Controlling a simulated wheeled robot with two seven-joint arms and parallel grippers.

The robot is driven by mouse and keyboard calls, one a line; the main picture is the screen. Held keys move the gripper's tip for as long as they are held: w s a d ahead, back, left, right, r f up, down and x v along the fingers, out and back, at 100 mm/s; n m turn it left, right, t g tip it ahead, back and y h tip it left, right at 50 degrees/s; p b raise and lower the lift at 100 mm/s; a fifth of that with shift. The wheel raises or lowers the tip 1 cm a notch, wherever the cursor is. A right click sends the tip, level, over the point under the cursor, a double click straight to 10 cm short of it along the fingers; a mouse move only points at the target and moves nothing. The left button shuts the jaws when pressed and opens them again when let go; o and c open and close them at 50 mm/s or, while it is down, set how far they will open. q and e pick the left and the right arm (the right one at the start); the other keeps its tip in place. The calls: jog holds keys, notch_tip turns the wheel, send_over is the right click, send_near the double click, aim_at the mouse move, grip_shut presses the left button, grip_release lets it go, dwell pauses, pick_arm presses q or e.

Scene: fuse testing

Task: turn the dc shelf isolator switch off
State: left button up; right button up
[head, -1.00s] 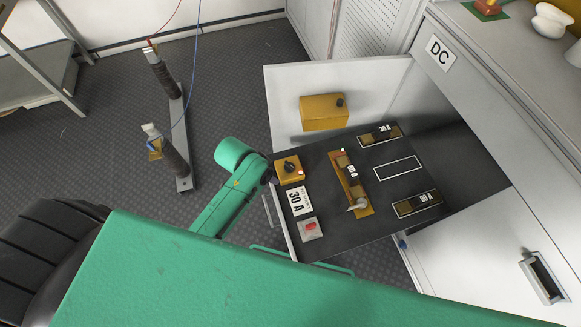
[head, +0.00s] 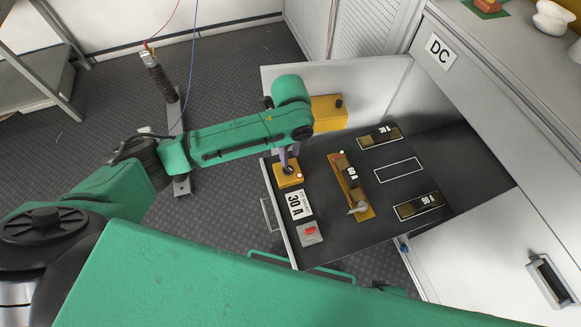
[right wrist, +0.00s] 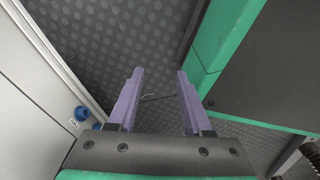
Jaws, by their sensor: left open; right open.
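A small yellow box with a black rotary knob, the isolator switch (head: 289,178), sits at the front left of the dark pull-out DC shelf (head: 330,240) in the head view. My left gripper (head: 289,165) points down onto it, with its purple fingers spread at the knob. The fingers and wrist partly hide the knob, so its angle and any contact are unclear. My right gripper (right wrist: 156,73) shows in the right wrist view, open and empty above the floor.
The shelf also holds a 30 A card (head: 299,204), a grey box with a red switch (head: 310,233), a 60 A fuse on a yellow base (head: 350,183), and other fuses (head: 418,205). A larger yellow box (head: 328,112) stands behind. The cabinet (head: 470,215) is at right.

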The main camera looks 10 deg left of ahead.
aim_at(290, 169)
pick_arm(q)
notch_tip(290, 169, down, 6)
jog(key=shift+f+b, duration=0.1)
jog(key=shift+b, duration=0.55)
jog(key=shift+f, duration=0.45)
pick_arm(e)
jog(key=w, duration=0.1)
jog(key=w+r, duration=0.1)
jog(key=w, duration=0.1)
jog(key=shift+w+a+r, duration=0.2)
jog(key=shift+w+a, duration=0.1)
jog(key=shift+a, duration=0.1)
pick_arm(q)
grip_shut()
jog(key=shift+r, duration=0.1)
pick_arm(e)
jog(key=shift+r, duration=0.1)
